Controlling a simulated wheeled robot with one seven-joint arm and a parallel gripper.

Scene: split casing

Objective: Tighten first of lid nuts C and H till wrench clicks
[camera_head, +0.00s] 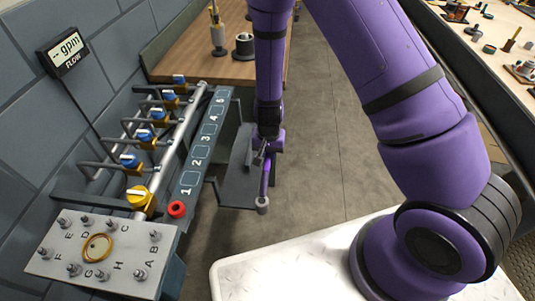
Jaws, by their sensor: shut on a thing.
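The lid (60,262) is a light grey plate at the lower left, with several studs and nuts around a brass ring (97,247). Letters are printed beside the nuts. Which nut belongs to each letter is hard to tell. My gripper (264,150) is shut on the wrench (264,185), which hangs down with its round grey head (262,204) lowest. The wrench is in the air, well to the right of the lid and apart from it. The fingers are small and partly hidden.
Pipes with blue-handled valves (145,135) and one yellow valve (138,196) stand behind the lid. A numbered rail (200,150) and a red button (176,209) lie between lid and gripper. A grey tray (235,170) is beside the wrench. A flow display (67,50) hangs on the wall.

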